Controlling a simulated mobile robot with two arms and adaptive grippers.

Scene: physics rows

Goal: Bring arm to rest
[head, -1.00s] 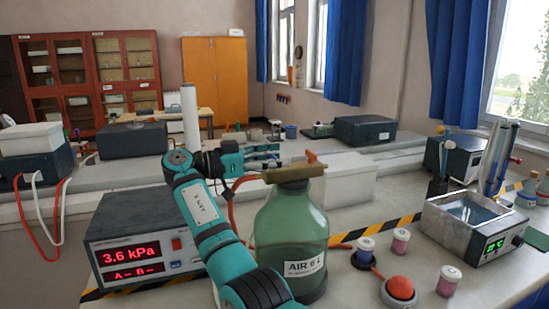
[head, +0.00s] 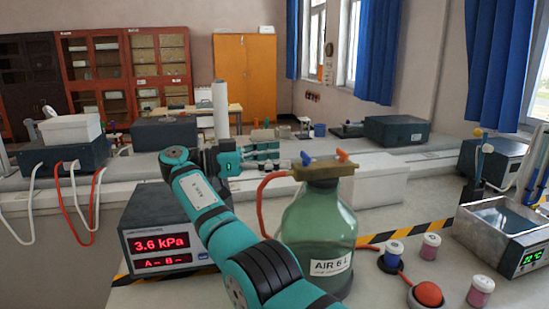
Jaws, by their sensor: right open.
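My right arm, teal and black, reaches from the bottom middle up over the bench. Its gripper (head: 268,156) is open and empty, pointing right, behind and above the green glass bottle. The bottle (head: 318,228), labelled AIR 6 L, has a brown stopper (head: 324,170) with an orange tap and a blue tap. My left gripper is not in view.
A pressure display (head: 160,240) reading 3.6 kPa stands left of my arm. Small capped jars (head: 430,246), a red bulb (head: 428,294) and a water bath (head: 505,228) stand at the right. A white box (head: 380,181) lies behind the bottle.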

